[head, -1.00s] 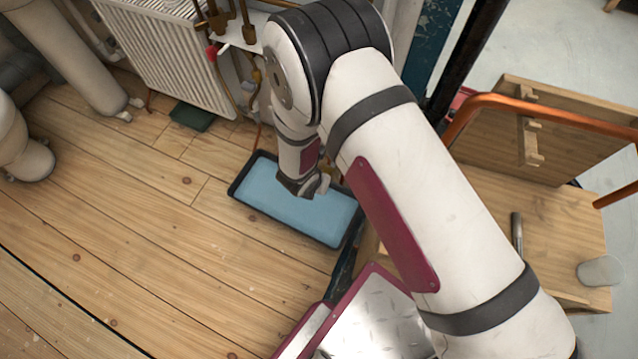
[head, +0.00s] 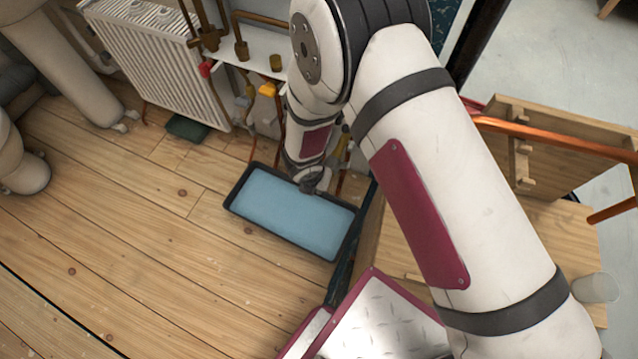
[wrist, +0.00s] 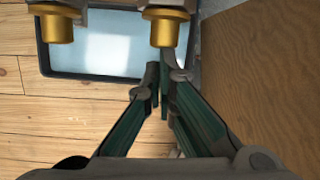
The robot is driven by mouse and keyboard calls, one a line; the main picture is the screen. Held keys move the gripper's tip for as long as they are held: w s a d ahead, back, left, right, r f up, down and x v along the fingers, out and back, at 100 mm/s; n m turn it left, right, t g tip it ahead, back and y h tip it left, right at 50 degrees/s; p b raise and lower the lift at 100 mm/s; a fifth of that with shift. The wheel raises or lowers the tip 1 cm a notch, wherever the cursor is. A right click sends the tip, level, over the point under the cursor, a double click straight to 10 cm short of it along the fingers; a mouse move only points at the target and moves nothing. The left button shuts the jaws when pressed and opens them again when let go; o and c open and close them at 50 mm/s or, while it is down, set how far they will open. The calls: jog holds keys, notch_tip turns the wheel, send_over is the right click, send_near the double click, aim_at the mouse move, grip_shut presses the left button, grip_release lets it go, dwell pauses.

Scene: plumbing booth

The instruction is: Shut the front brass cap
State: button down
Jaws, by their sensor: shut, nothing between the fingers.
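In the wrist view two brass caps hang at the top, a left one (wrist: 57,27) and a right one (wrist: 165,30), each under a grey fitting. I cannot tell which of them is the front one. My gripper (wrist: 160,78) has its green-grey fingers drawn together, with nothing between them. The fingertips lie just below the right cap in the picture; whether they touch it is unclear. In the head view my gripper (head: 314,184) is at the back edge of the blue tray, and my arm hides the caps.
The blue tray (head: 285,208) with a black rim lies on the wooden floor. A white radiator (head: 155,55), a red valve handle (head: 205,68) and a yellow one (head: 268,89) are behind it. A wooden panel (wrist: 262,75) stands close on the right in the wrist view.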

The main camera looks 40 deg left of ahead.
jog(key=shift+w+a+r, duration=0.15)
jog(key=shift+w+r, duration=0.15)
jog(key=shift+w, duration=0.25)
jog(key=shift+w+a+r, duration=0.1)
jog(key=shift+w+r, duration=0.2)
jog(key=shift+w, duration=0.25)
jog(key=shift+r, duration=0.1)
jog(key=shift+s+d+r, duration=0.65)
jog(key=shift+s+r, duration=0.5)
jog(key=shift+s, duration=0.8)
jog(key=w+a+r+p, duration=0.1)
jog(key=w+r+p, duration=0.2)
jog(key=r, duration=0.5)
jog(key=shift+w+a+p, duration=0.2)
jog(key=shift+w+p, duration=0.15)
jog(key=shift+w, duration=0.25)
jog(key=shift+r, duration=0.15)
